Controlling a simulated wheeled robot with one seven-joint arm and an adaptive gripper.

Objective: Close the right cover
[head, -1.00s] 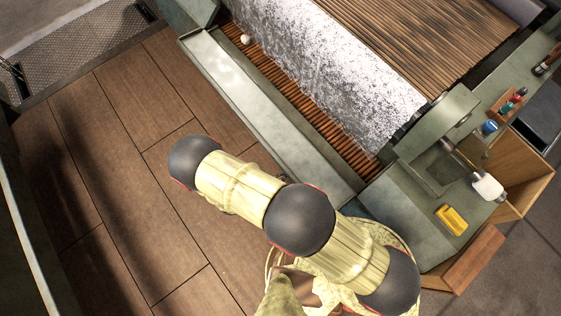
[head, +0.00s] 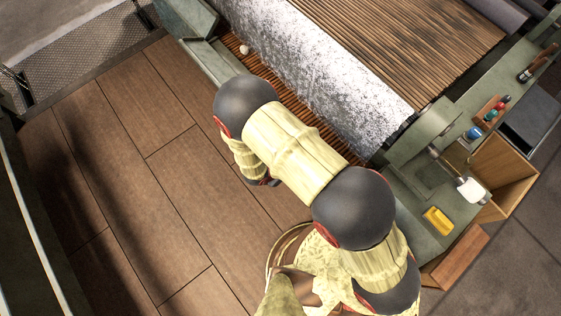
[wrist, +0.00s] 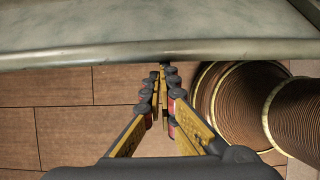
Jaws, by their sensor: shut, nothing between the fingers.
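A long grey-green metal cover panel (head: 212,60) runs along the front of the machine, beside the exposed brown slats; I take it for the right cover. It lies folded outward from the slats. My arm hides most of it in the head view. In the wrist view a grey-green metal panel with a rounded edge (wrist: 140,52) spans the top. My gripper (wrist: 164,72) is shut and empty, its fingertips at or just below that edge. I cannot tell whether they touch it. The gripper is hidden behind my arm in the head view.
A speckled white roller (head: 320,70) and wooden slatted apron (head: 400,45) lie behind the slats. A small white ball (head: 244,49) sits at their far end. The wood floor (head: 120,170) at left is clear.

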